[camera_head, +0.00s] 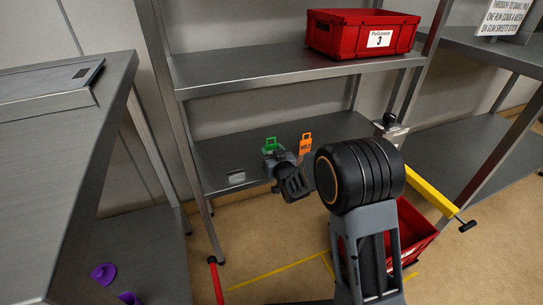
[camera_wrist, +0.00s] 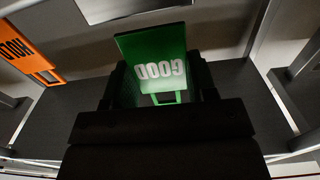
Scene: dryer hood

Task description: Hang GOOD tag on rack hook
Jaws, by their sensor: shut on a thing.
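The green GOOD tag (camera_head: 270,144) stands up out of my gripper (camera_head: 274,155) in the head view, in front of the lower rack shelf. In the wrist view the green GOOD tag (camera_wrist: 155,55) fills the space between my dark fingers (camera_wrist: 160,97), its white lettering upside down. My gripper is shut on it. An orange HOLD tag (camera_head: 305,143) is just to the right of the green one in the head view; in the wrist view the orange tag (camera_wrist: 25,52) is at the left edge. I cannot make out a free rack hook in either view.
A metal rack has an upper shelf (camera_head: 255,68) holding a red bin (camera_head: 362,32) and a lower shelf (camera_head: 215,160). A steel table (camera_head: 50,150) stands at left. A yellow bar (camera_head: 430,194) and another red bin (camera_head: 418,240) are at right. Purple objects (camera_head: 103,273) lie low at left.

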